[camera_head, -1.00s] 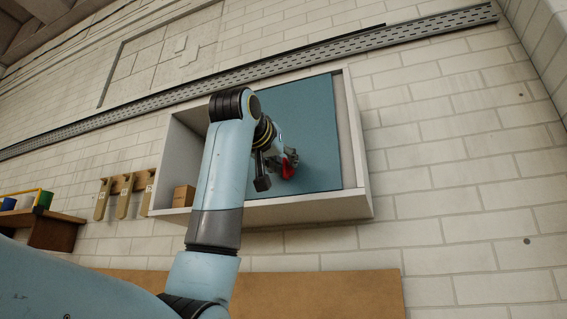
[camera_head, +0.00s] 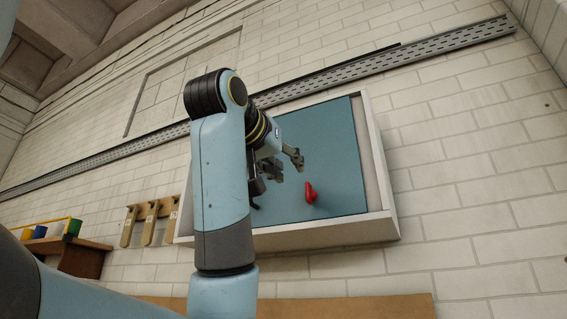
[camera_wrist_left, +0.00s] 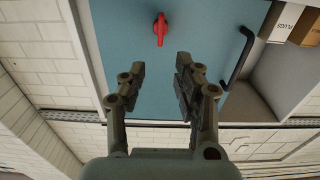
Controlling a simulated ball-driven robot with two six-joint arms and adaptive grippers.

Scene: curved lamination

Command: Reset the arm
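My left gripper (camera_head: 283,166) is in front of the blue panel (camera_head: 338,150) of a white wall cabinet (camera_head: 381,180) in the head view. Its two fingers are spread apart with nothing between them. In the left wrist view the open fingers (camera_wrist_left: 158,85) point toward a red knob (camera_wrist_left: 160,29) on the panel, with a gap between. The red knob also shows in the head view (camera_head: 311,193), to the lower right of the fingers. My right gripper is not in view.
A black handle (camera_wrist_left: 240,55) and boxes (camera_wrist_left: 287,20) show at the cabinet's open side. Wooden hooks (camera_head: 150,221) and a shelf with colored cups (camera_head: 72,228) are on the left. A perforated metal rail (camera_head: 380,62) runs above. The wall right of the cabinet is bare.

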